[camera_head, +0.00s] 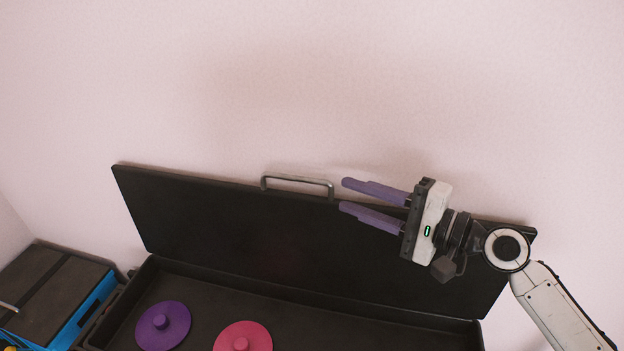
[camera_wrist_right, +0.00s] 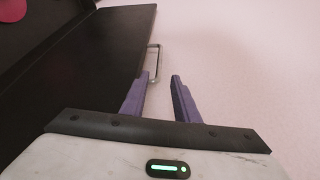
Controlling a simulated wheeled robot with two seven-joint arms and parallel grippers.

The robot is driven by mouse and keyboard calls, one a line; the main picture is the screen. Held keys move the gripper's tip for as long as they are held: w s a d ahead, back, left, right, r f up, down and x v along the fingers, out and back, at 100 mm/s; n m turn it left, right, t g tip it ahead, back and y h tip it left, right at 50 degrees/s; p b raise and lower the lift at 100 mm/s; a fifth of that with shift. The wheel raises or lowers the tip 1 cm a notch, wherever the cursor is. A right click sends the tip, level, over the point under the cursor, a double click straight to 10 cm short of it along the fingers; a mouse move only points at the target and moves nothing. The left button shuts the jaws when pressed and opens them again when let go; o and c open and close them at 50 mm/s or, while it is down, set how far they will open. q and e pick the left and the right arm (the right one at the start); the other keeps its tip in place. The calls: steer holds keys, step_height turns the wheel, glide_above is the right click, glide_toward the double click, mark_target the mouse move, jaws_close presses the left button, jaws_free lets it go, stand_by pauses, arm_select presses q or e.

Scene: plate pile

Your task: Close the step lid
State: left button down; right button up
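The black lid (camera_head: 250,231) stands raised at the back of the black box (camera_head: 150,282) in the head view, leaning near the wall. A grey metal handle (camera_head: 297,181) sits on its top edge. My right gripper (camera_head: 343,195) is open and empty, its purple fingers pointing left just right of the handle. In the right wrist view the handle (camera_wrist_right: 154,62) lies ahead of the fingers (camera_wrist_right: 160,78), near the left finger, and the lid (camera_wrist_right: 88,80) fills the left side. My left gripper is not in view.
A purple disc with a knob (camera_head: 163,325) and a pink one (camera_head: 242,338) lie inside the box. A blue and black case (camera_head: 92,308) stands at the left. A plain pale wall (camera_head: 300,80) rises behind the lid.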

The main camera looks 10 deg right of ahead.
mark_target(306, 181)
steer(key=b+x, duration=0.1)
steer(key=x, duration=0.9)
steer(key=shift+s, duration=0.1)
jaws_close()
